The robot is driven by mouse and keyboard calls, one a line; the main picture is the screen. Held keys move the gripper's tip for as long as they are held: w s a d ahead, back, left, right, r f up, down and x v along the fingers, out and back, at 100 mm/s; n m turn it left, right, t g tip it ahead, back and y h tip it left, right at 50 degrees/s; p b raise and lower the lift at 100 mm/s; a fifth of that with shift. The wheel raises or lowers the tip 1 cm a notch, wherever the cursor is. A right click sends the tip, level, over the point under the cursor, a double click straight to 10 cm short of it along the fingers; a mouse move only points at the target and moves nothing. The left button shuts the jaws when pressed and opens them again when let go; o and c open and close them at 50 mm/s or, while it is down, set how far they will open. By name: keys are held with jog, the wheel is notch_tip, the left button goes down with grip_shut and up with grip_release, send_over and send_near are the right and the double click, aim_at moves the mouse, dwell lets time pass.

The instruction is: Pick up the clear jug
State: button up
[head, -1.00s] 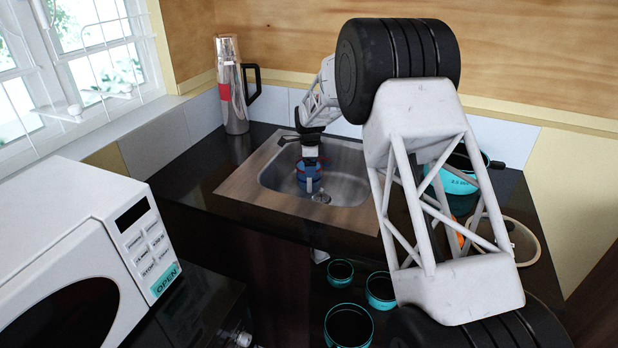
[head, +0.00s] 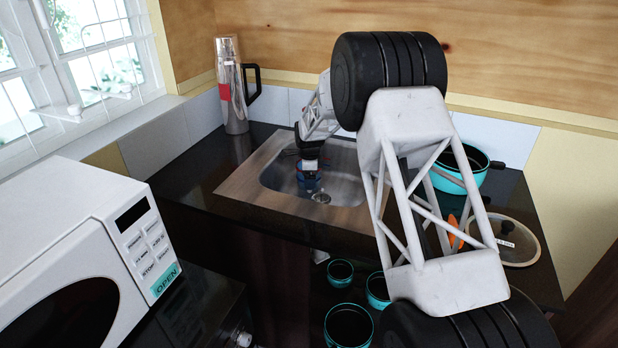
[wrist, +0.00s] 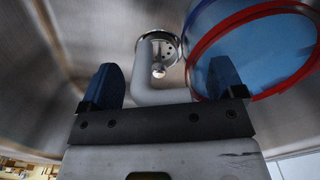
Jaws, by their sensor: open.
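A see-through blue vessel with a red rim stands in the sink and appears to be the jug (head: 307,189). In the wrist view the jug (wrist: 262,45) fills the upper right, beside and partly behind the right fingertip. A pale grey bent bar, seemingly its handle (wrist: 160,96), passes between the two blue fingertips. My gripper (wrist: 165,82) is open, with a finger on either side of that bar. I cannot tell whether either finger touches it. In the head view my gripper (head: 309,175) reaches down into the sink and hides much of the jug.
The metal sink (head: 345,190) has walls close around the gripper and a drain (wrist: 160,50). A tall silvery vessel with a black handle (head: 232,90) stands back left. A turquoise pot (head: 462,168) and a glass lid (head: 510,243) lie right. A microwave (head: 90,250) stands front left.

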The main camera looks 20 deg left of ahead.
jog(key=shift+c, duration=0.2)
dwell(0.3)
jog(key=shift+r, duration=0.1)
grip_shut()
jog(key=shift+r, duration=0.4)
dwell(0.4)
jog(key=shift+r, duration=3.2)
jog(key=s+d, duration=0.2)
jog(key=d, duration=1.5)
jog(key=shift+s+d, duration=0.2)
jog(key=shift+s, duration=0.15)
jog(key=shift+d+f, duration=0.1)
jog(key=shift+d, duration=0.1)
